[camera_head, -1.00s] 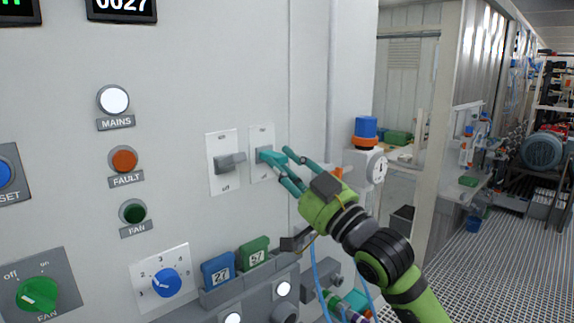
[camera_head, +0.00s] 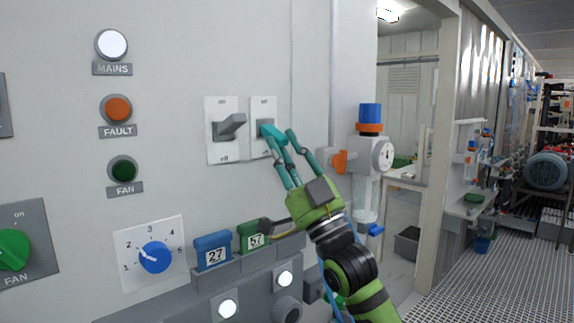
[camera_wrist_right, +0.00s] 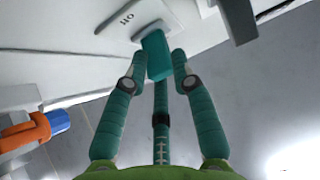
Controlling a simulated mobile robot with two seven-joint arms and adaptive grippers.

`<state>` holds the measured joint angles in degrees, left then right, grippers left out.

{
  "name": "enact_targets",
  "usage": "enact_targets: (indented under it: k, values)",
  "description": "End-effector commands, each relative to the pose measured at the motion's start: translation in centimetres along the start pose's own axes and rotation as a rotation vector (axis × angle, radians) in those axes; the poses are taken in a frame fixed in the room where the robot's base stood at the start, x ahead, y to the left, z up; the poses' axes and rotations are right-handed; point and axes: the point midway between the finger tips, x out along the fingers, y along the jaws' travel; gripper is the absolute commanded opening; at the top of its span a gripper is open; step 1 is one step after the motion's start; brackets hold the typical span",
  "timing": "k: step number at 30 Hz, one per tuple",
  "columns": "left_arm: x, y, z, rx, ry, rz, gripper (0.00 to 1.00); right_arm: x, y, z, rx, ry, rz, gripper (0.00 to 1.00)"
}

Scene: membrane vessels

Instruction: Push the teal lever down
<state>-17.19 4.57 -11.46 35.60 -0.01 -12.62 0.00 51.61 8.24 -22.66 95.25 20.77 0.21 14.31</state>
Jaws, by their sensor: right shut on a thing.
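The teal lever (camera_head: 266,127) sticks out of a white switch plate (camera_head: 258,147) on the grey panel, at about mid-height of the plate. It also shows in the right wrist view as a teal block (camera_wrist_right: 157,55) between the fingers. My right gripper (camera_head: 281,134) reaches up to it from below and to the right. Its teal fingers are shut on the lever, partly hiding it in the head view. In the wrist view, the right gripper (camera_wrist_right: 159,66) has a finger on each side of the lever and a third finger behind. My left gripper is not in view.
A grey lever (camera_head: 230,126) on its own plate sits close left of the teal one. Below are blue (camera_head: 213,251) and green (camera_head: 253,237) numbered tags and a blue knob (camera_head: 155,257).

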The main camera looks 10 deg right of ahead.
Motion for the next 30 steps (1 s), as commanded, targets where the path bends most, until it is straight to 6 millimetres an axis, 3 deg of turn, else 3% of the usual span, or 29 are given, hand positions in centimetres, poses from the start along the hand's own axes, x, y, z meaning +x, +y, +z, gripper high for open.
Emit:
enact_targets:
  k: [9,10,11,23,30]
  values:
    - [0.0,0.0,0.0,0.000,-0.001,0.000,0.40,0.2,0.0,-0.4,-0.002,0.014,-0.002,0.00]
    - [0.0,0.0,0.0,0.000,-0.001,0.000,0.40,0.2,0.0,-0.5,-0.002,0.014,-0.002,0.38]
    - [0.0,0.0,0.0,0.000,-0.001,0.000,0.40,0.2,0.0,-0.5,-0.002,0.013,-0.001,0.49]
    - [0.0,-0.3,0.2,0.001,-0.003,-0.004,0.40,-0.3,0.0,0.0,-0.001,0.005,0.000,0.49]
    - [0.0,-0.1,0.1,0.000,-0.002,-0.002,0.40,-4.3,0.1,0.1,-0.001,0.002,0.001,0.49]
